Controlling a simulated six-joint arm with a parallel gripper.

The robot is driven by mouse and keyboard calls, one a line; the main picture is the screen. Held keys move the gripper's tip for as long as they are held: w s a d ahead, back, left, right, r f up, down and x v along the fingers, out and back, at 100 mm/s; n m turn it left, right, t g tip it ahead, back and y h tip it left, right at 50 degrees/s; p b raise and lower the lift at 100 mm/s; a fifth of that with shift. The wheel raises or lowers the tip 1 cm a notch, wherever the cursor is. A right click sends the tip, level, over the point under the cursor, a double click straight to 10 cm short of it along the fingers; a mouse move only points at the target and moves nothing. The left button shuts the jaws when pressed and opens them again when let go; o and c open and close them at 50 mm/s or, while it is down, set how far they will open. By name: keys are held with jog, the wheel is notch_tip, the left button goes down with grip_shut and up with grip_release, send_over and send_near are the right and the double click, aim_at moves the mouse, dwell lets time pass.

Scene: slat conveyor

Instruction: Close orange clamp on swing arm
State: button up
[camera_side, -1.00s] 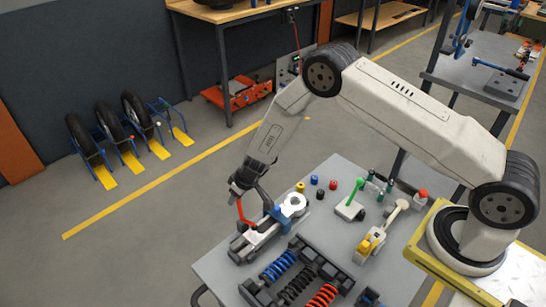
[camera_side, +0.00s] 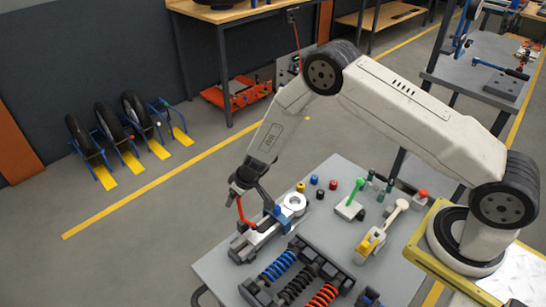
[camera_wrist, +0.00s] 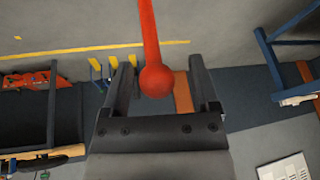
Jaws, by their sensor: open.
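The orange clamp's lever shows as a slanted orange-red rod (camera_side: 241,212) above the fixture in the side view. In the wrist view its ball-ended handle (camera_wrist: 157,80) lies between my two fingers, with space visible on both sides. My gripper (camera_side: 243,194) is open, pointing down at the lever's top end; it also shows in the wrist view (camera_wrist: 162,68). The silver swing arm (camera_side: 264,234) lies in a dark fixture, its round end (camera_side: 294,202) to the right beside a blue part (camera_side: 281,213). The clamp's contact with the swing arm is too small to tell.
On the grey table, a rack holds blue (camera_side: 279,266), black and orange-red (camera_side: 322,296) springs in front of the fixture. A green-handled clamp (camera_side: 357,190), a yellow clamp (camera_side: 371,243) and several small coloured caps stand to the right and behind.

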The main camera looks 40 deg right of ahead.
jog(key=v, duration=0.7)
jog(key=shift+r, duration=0.15)
jog(key=shift+s, duration=0.1)
jog(key=shift+a, duration=0.1)
jog(key=c, duration=0.9)
jog(key=shift+w+a+r, duration=0.1)
jog(key=shift+w+a, duration=0.1)
jog(key=shift+w, duration=0.2)
grip_shut()
jog(key=w+a+r+g+h, duration=0.1)
jog(key=w+r+g, duration=0.2)
jog(key=w, duration=0.4)
jog(key=shift+r+h, duration=0.2)
jog(key=shift+h, duration=0.1)
jog(key=shift+w, duration=0.15)
